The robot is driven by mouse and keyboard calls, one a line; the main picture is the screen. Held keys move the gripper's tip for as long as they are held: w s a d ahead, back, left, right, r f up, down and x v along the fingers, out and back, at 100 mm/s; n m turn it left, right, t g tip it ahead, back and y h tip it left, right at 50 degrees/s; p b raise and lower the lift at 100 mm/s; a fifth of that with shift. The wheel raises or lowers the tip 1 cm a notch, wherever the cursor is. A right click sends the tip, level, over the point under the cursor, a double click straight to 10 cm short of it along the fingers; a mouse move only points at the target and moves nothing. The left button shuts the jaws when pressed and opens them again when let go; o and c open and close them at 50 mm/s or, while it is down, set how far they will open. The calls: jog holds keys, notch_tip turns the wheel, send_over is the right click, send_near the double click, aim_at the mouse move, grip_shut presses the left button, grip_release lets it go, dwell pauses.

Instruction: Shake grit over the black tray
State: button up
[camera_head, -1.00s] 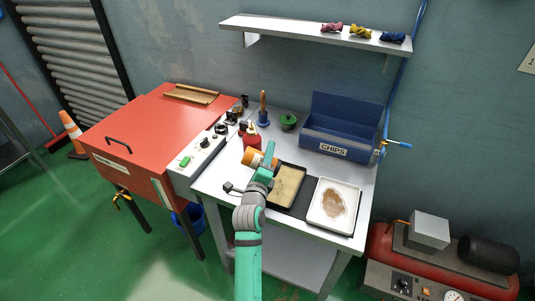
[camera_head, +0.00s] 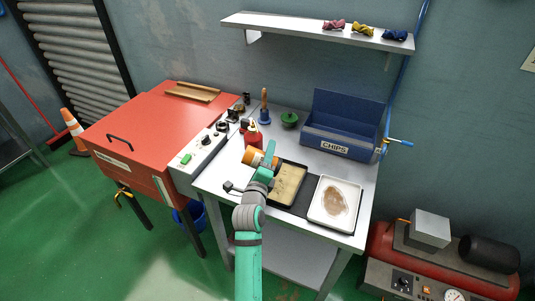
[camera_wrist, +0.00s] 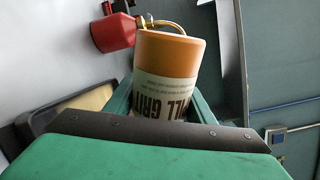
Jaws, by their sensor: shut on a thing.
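An orange-and-white can (camera_head: 254,158) with "GRIT" on its label is held in my gripper (camera_head: 268,161). In the wrist view the can (camera_wrist: 168,60) sits between the two teal fingers, its orange end pointing away from the palm. It is tipped over on its side near the left edge of the black tray (camera_head: 299,189). The tray has a tan, speckled layer inside. Part of its left side is hidden behind my arm, and a corner of it shows at left in the wrist view (camera_wrist: 38,119). I see no grit falling.
A white tray (camera_head: 317,214) with a brown patch stands right of the black tray. A red can (camera_head: 252,138), a green item (camera_head: 289,119) and a blue CHIPS bin (camera_head: 336,136) stand behind. An orange-red cabinet (camera_head: 150,125) adjoins on the left.

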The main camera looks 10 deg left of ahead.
jog(key=shift+s+a, duration=0.3)
jog(key=shift+s, duration=0.65)
jog(key=shift+s+a, duration=0.3)
jog(key=shift+s, duration=0.6)
jog(key=shift+w+a, duration=0.25)
jog(key=shift+a, duration=0.45)
jog(key=shift+w+a, duration=0.2)
jog(key=shift+a, duration=0.5)
jog(key=shift+w+a, duration=0.25)
jog(key=shift+a, duration=0.45)
jog(key=shift+w+d, duration=0.25)
jog(key=shift+w, duration=0.45)
jog(key=shift+w+d, duration=0.2)
jog(key=shift+w, duration=0.55)
jog(key=shift+w+d, duration=0.25)
jog(key=shift+w, duration=0.45)
jog(key=shift+w, duration=0.1)
jog(key=shift+w+d, duration=0.25)
jog(key=shift+w, duration=0.45)
jog(key=shift+w+d, duration=0.2)
jog(key=shift+w, duration=0.45)
jog(key=shift+w+d, duration=0.25)
jog(key=shift+w, duration=0.45)
